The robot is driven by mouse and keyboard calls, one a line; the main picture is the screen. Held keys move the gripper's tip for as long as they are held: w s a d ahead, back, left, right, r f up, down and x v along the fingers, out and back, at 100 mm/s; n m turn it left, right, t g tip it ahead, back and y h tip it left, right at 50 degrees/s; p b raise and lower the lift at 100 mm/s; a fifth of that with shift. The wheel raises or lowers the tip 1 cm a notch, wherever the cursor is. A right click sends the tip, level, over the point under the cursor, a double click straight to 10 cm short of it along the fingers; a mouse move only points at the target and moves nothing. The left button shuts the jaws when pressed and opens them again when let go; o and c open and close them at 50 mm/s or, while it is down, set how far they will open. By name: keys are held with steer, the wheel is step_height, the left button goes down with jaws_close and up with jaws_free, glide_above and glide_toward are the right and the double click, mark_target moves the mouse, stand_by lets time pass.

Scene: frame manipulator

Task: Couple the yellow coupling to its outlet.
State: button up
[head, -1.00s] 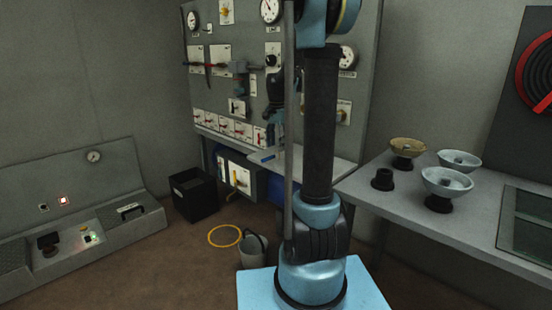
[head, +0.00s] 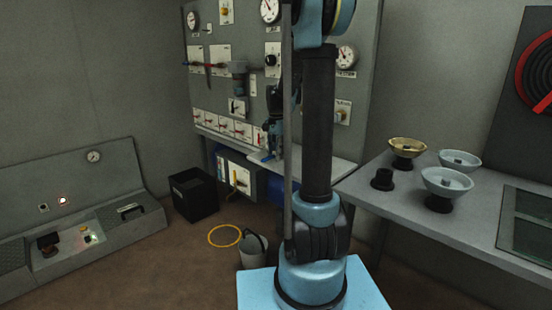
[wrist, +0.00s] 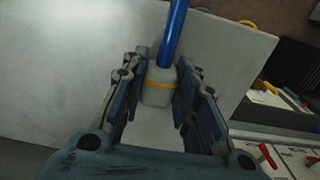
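A pale grey cylindrical coupling with a yellow band (wrist: 158,97) and a blue rod-like end (wrist: 174,35) lies on the grey shelf (wrist: 70,60) in the wrist view. My gripper (wrist: 164,68) is open, with its two fingers on either side of the coupling; I cannot tell whether either finger touches it. In the head view my gripper (head: 271,143) is low over the shelf below the panel, and the blue end (head: 267,157) shows beside it. The coupling's body is hidden there. I cannot tell which fitting on the panel (head: 215,105) is its outlet.
The panel carries gauges, levers and a grey protruding block (head: 238,67). A side table (head: 400,215) on the right holds several bowls and a black fitting (head: 382,179). A black bin (head: 194,194), a yellow ring (head: 225,236) and a bucket (head: 253,251) stand or lie on the floor.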

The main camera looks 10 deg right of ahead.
stand_by(0.3)
step_height(320, 180, up, 10)
stand_by(0.6)
